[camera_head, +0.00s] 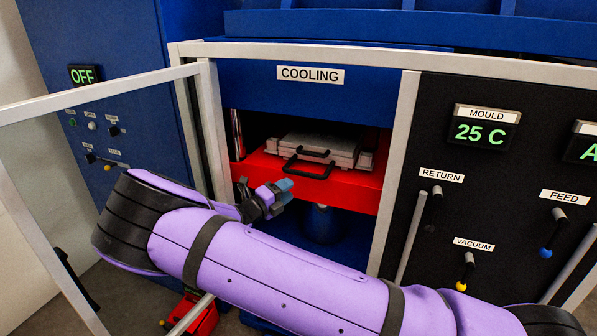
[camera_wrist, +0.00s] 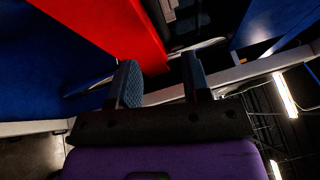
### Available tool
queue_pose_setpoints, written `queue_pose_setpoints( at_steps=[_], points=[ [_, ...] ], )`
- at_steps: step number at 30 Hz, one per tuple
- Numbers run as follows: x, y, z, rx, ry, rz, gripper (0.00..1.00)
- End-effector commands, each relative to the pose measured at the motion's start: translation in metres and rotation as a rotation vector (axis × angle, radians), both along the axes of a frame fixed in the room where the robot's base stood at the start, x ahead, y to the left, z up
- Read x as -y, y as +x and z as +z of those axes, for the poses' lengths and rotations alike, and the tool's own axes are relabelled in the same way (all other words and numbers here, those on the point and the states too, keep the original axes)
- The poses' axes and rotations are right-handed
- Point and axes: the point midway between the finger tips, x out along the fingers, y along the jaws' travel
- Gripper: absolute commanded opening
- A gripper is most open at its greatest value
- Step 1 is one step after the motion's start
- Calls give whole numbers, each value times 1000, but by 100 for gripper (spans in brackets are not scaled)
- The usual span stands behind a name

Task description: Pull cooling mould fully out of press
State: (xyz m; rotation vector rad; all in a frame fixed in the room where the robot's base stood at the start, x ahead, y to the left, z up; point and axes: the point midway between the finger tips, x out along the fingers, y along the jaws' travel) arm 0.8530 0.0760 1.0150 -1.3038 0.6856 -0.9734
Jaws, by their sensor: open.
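The cooling mould (camera_head: 318,152) is a grey flat block with two black handles (camera_head: 310,168) on its front. It sits on the red platen (camera_head: 345,190) inside the blue press under the COOLING label. In the head view my gripper (camera_head: 279,193) is in front of the press opening, left of and below the handles, apart from them. In the wrist view my gripper (camera_wrist: 160,85) is open, with nothing between its two fingers. The red platen also shows in the wrist view (camera_wrist: 128,35), beyond the fingers.
A pale metal frame (camera_head: 405,150) surrounds the opening, and an open framed door (camera_head: 95,90) stands at the left. A black panel (camera_head: 480,190) at the right has RETURN, VACUUM and FEED levers and reads MOULD 25 C. A blue cabinet (camera_head: 110,40) at the left reads OFF.

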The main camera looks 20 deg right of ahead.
Motion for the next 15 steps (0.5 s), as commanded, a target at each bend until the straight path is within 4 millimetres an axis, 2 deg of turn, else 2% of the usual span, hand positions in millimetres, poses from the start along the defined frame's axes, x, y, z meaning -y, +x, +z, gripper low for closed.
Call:
queue_pose_setpoints(
  at_steps=[3,7,11,15],
  points=[
    [-14,4,-7,-37,-76,39,44],
    [-17,7,-8,-52,-109,53,44],
    [-8,12,-6,-52,-110,52,44],
    [11,23,-3,-52,-108,50,44]
  ],
)
